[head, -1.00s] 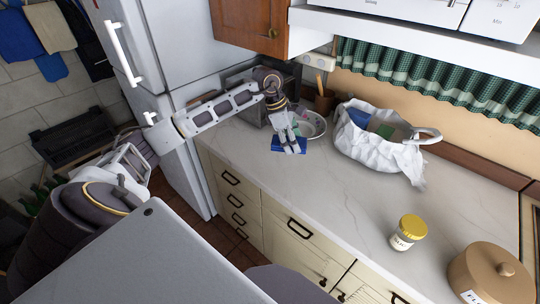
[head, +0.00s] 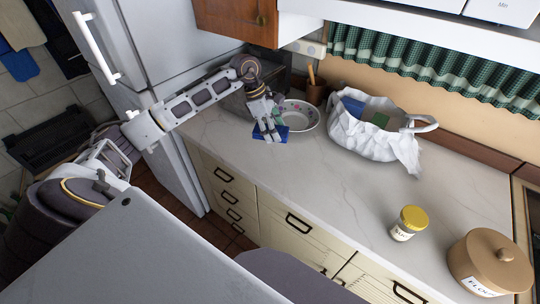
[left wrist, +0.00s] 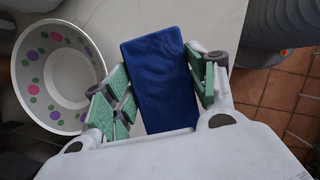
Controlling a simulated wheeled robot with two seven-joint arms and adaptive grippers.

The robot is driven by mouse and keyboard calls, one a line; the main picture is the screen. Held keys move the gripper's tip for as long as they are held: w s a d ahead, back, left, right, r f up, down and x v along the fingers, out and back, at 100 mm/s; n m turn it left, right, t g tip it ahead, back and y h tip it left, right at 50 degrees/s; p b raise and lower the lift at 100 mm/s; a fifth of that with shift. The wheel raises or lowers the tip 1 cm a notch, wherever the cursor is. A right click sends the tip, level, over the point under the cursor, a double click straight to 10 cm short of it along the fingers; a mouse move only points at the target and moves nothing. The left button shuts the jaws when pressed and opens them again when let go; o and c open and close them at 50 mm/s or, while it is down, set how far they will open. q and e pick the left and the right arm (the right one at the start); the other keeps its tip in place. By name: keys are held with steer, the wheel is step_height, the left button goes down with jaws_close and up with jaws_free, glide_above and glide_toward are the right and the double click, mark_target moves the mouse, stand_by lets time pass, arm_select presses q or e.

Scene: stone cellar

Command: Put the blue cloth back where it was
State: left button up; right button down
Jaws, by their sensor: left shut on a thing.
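The blue cloth (head: 283,135) is a flat dark blue rectangle at the left end of the counter, in front of the bowl. My left gripper (head: 270,132) is shut on it. In the left wrist view the cloth (left wrist: 160,75) lies between the green-padded fingers of my left gripper (left wrist: 158,88) and extends beyond them. I cannot tell whether the cloth touches the counter or hangs just above it. My right gripper is not in view.
A floral bowl (head: 300,117) stands beside the cloth, with a white cloth-lined basket (head: 365,140) further right. A yellow-lidded jar (head: 408,223) and brown flour canister (head: 490,265) stand nearer. The middle counter (head: 320,180) is clear. Cloths hang far left, one blue (head: 18,65).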

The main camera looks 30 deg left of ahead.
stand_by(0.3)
arm_select(q)
steer(key=shift+f, duration=0.15)
steer(key=shift+f, duration=0.65)
steer(key=p, duration=0.1)
glide_above(277, 157)
steer(key=a, duration=0.1)
steer(key=f, duration=0.4)
steer(key=shift+s+a+f, duration=0.15)
steer(key=shift+a+f, duration=0.05)
steer(key=shift+f, duration=0.15)
steer(key=shift+f, duration=0.15)
steer(key=shift+f+p, duration=0.35)
steer(key=shift+f, duration=1.35)
